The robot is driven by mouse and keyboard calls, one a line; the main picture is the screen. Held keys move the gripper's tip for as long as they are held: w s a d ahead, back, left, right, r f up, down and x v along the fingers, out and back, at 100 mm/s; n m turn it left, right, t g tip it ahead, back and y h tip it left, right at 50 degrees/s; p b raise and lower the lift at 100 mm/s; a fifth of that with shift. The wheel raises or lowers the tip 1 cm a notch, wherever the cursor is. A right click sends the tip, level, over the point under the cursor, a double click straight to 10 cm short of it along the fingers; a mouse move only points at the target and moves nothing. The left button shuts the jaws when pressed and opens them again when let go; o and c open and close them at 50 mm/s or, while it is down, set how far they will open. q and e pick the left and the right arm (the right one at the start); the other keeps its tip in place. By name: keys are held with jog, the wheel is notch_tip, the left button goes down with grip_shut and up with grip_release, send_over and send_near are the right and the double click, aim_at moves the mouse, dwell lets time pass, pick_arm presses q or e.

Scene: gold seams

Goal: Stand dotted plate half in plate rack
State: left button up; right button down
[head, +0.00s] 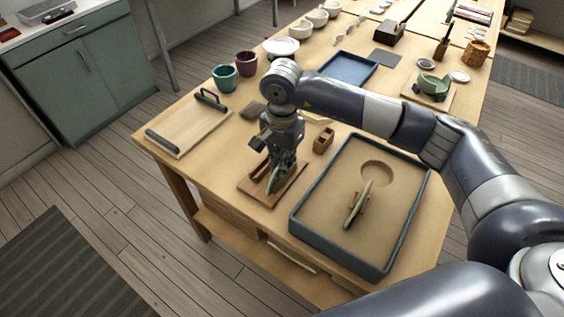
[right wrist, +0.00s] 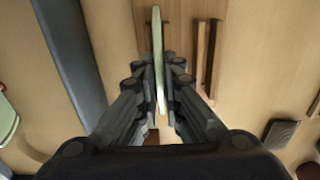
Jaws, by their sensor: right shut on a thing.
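My right gripper (head: 275,168) is over the wooden plate rack (head: 291,187), pointing down. It is shut on a pale green plate half (head: 284,187), which shows edge-on and upright between the fingers in the right wrist view (right wrist: 157,45). The plate half is at the rack, between or beside its slats (right wrist: 207,55); I cannot tell whether its lower edge touches the base. No dots can be made out on it. My left gripper is not in view.
The sand tray's blue-grey rim stands close right of the rack. A small wooden box (head: 323,141) is behind. A wooden board with dark handles (head: 185,128) lies to the left. Cups (head: 224,77) and a blue tray (head: 348,68) are farther back.

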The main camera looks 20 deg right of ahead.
jog(key=shift+f+b, duration=0.2)
jog(key=shift+b, duration=0.1)
dwell(0.6)
jog(key=c, duration=1.7)
grip_release()
jog(key=shift+o, duration=0.7)
jog(key=o, duration=0.4)
jog(key=shift+r+p, duration=1.45)
jog(key=shift+r, duration=1.55)
